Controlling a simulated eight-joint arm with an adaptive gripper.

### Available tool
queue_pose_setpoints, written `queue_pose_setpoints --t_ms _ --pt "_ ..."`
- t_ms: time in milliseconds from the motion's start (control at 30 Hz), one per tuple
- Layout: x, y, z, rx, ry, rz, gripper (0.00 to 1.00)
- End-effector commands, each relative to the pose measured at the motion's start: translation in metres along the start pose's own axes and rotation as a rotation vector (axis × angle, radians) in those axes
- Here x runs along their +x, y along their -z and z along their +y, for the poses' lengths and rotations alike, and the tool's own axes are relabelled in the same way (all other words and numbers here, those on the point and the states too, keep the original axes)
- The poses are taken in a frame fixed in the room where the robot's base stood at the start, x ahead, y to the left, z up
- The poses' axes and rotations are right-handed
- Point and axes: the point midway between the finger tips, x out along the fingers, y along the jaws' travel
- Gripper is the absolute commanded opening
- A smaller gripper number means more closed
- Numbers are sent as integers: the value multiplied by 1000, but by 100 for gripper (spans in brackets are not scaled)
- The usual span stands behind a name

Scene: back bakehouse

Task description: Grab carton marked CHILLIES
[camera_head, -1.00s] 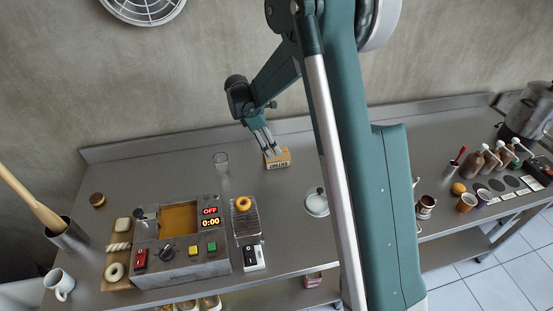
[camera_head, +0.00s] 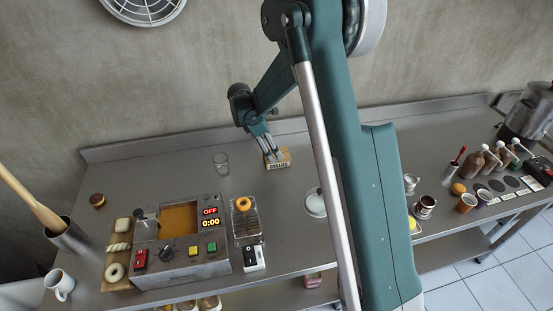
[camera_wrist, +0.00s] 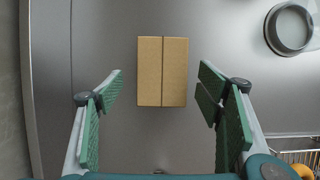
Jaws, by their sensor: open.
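The carton marked CHILLIES (camera_head: 278,163) is a small tan box on the steel counter, near the back. In the wrist view its plain top with a centre seam (camera_wrist: 162,72) shows between and just beyond my fingertips. In the wrist view both green-padded fingers of my gripper (camera_wrist: 160,90) stand apart, with clear gaps on both sides of the carton. The fingers hide part of the carton in the head view.
A clear glass (camera_head: 221,163) stands left of the carton. A fryer (camera_head: 180,245) and a wire rack with a doughnut (camera_head: 247,220) are in front. The counter around the carton is clear.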

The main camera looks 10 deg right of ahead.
Motion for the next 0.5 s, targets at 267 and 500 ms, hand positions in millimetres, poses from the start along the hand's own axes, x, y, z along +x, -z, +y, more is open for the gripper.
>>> queue_pose_setpoints --t_ms 267,500 --pt "1 0 0 0 0 0 66" --pt "18 0 -2 1 0 0 66"
